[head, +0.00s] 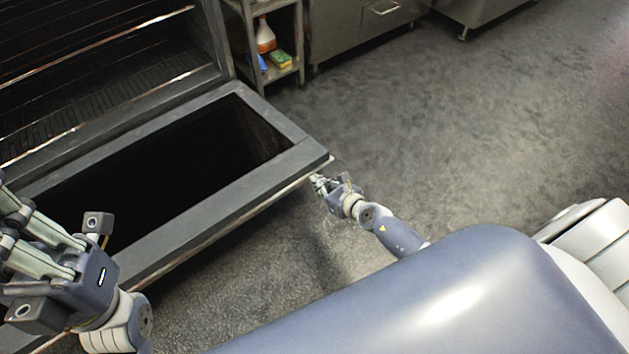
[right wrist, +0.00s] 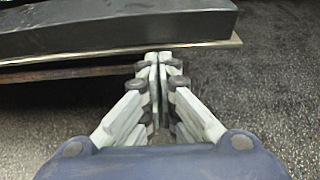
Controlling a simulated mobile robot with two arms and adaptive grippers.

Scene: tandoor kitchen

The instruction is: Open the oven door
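The oven door (head: 218,208) is folded down and open, lying about level in front of the oven (head: 95,85), with a dark panel inside its grey frame. Its edge (right wrist: 110,30) crosses the top of the right wrist view, with a thin brownish bar (right wrist: 65,74) below it. My right gripper (head: 318,182) is at the door's outer right corner; in the right wrist view its fingers (right wrist: 158,62) are together, by the bar's right end, with nothing visible between them. My left gripper (head: 12,225) is in front of the door's left part, its fingertips partly cut off by the picture edge.
A metal shelf (head: 270,83) with a spray bottle (head: 265,36) and a sponge (head: 281,60) stands right of the oven. Steel cabinets (head: 345,35) line the back. The grey floor (head: 450,130) on the right is clear.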

